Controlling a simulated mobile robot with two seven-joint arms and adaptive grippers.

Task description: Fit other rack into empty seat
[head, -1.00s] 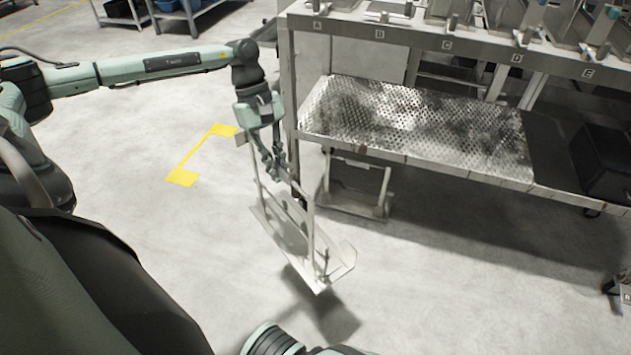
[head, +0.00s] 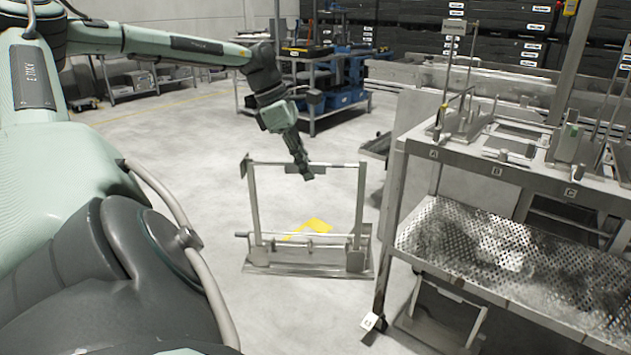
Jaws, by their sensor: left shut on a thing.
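My left gripper (head: 303,171) is shut on the top bar of a grey metal rack (head: 308,269). The rack hangs upright, with two posts, a lower crossbar and a flat base plate. Its base looks near the floor, but I cannot tell the exact gap. The rack is left of the steel bench (head: 437,163), clear of it in the picture. The bench top has labelled places A (head: 434,154), B (head: 496,171) and C (head: 571,193), with upright fittings behind them. I cannot tell which seat is empty. My right gripper is out of view.
A perforated shelf (head: 480,245) runs below the bench top. Another metal frame (head: 438,318) stands on the floor beneath it. A yellow floor mark (head: 316,227) shows behind the held rack. Open floor lies to the left; shelves with blue bins (head: 343,97) stand at the back.

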